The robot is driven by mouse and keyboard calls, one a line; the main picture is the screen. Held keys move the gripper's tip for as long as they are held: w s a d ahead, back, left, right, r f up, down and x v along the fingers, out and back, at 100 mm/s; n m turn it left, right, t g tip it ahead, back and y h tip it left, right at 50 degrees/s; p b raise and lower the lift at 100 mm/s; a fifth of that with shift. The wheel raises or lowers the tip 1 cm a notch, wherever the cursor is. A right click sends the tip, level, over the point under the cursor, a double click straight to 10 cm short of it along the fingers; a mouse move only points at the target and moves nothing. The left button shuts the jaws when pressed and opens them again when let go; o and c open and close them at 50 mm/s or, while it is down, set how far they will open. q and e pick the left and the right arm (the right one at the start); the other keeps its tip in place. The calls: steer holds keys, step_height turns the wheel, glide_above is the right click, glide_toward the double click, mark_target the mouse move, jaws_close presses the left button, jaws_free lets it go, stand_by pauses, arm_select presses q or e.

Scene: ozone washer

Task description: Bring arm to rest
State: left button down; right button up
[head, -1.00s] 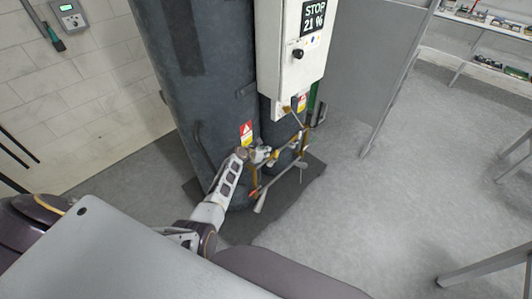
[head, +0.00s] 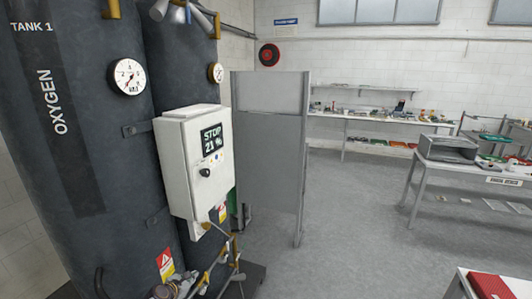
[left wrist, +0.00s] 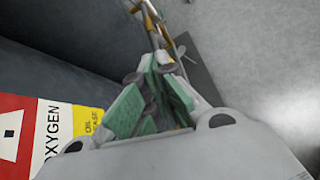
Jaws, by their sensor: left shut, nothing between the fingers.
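My left gripper (left wrist: 156,68) shows in the left wrist view with its green-padded fingers drawn together and nothing visible between them. It points toward brass and grey pipework (left wrist: 150,18) at the foot of the tanks. In the head view only a small part of my left gripper (head: 166,290) shows at the bottom edge, beside the low pipes (head: 214,268). I cannot tell whether it touches them. My right gripper is in neither view.
A dark oxygen tank (head: 60,170) stands at the left with a gauge (head: 127,77). A white control box (head: 185,170) reads STOP 21 %. A grey partition (head: 270,150) stands beyond. Open floor (head: 350,220) lies at right, before benches (head: 385,118) and a printer table (head: 450,165).

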arm_select(q)
steer(key=s+d+f+m+g+y+b, duration=0.1)
steer(key=s+d+f+m+g+y, duration=0.1)
steer(key=s+f+m, duration=1.15)
steer(key=s+d+f+m+g+y+b, duration=0.1)
steer(key=s+d+f+m+g, duration=0.1)
steer(key=s+f+m, duration=1.15)
steer(key=s+f+m+g, duration=0.1)
steer(key=s+f, duration=0.4)
steer(key=s, duration=0.7)
steer(key=s+d+f+m+g+b, duration=0.1)
steer(key=s+f, duration=0.4)
steer(key=s, duration=0.8)
steer(key=s+f+m+g, duration=0.2)
steer(key=s+f, duration=0.3)
steer(key=s, duration=0.7)
steer(key=shift+s+d+f+m+g+b, duration=0.15)
steer(key=shift+s+f+m+g+b, duration=0.2)
steer(key=shift+g, duration=0.55)
